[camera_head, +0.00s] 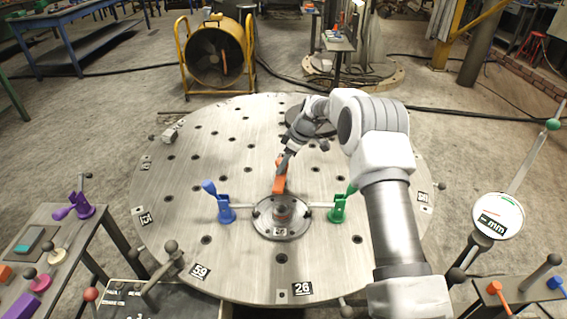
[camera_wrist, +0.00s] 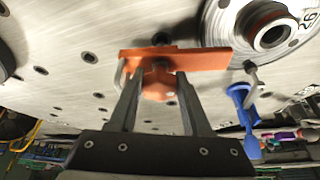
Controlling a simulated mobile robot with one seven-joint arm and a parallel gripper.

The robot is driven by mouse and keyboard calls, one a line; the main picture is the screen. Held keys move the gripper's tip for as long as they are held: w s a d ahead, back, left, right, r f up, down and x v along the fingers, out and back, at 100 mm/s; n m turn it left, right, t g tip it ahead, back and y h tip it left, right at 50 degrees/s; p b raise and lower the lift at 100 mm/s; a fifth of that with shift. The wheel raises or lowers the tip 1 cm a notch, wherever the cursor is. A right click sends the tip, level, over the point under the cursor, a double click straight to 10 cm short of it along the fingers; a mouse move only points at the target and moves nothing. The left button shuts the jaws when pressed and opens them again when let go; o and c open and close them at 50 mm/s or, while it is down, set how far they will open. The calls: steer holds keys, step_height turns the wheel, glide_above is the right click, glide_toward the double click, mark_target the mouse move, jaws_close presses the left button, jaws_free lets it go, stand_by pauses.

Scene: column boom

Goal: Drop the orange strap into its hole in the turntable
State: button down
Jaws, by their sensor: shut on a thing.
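The turntable (camera_head: 185,221) is a large round metal plate with many small dark holes and a raised hub (camera_head: 282,212) near its front middle. My gripper (camera_head: 284,162) is just behind the hub, over the plate. In the wrist view my gripper (camera_wrist: 158,88) has its two dark fingers shut on the orange strap (camera_wrist: 205,60), a flat bar with a rounded block under it. The strap also shows in the head view (camera_head: 279,182), partly covered by the fingers. One end of it lies close to the hub. I cannot tell whether it touches the plate.
A blue clamp (camera_head: 226,209) stands left of the hub and a green clamp (camera_head: 338,208) right of it, each with an arm toward the hub. A side table (camera_head: 62,235) with a purple clamp (camera_head: 80,205) is at left. A round gauge (camera_head: 497,216) stands at right.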

mark_target(284, 170)
steer(key=shift+f+b, duration=0.7)
steer(key=shift+f, duration=0.25)
steer(key=shift+f, duration=0.35)
steer(key=shift+f+b, duration=0.35)
steer(key=shift+b, duration=0.15)
steer(key=c, duration=0.6)
jaws_free()
steer(key=shift+r, duration=0.15)
steer(key=shift+r+p, duration=1.6)
steer(key=shift+r, duration=1.95)
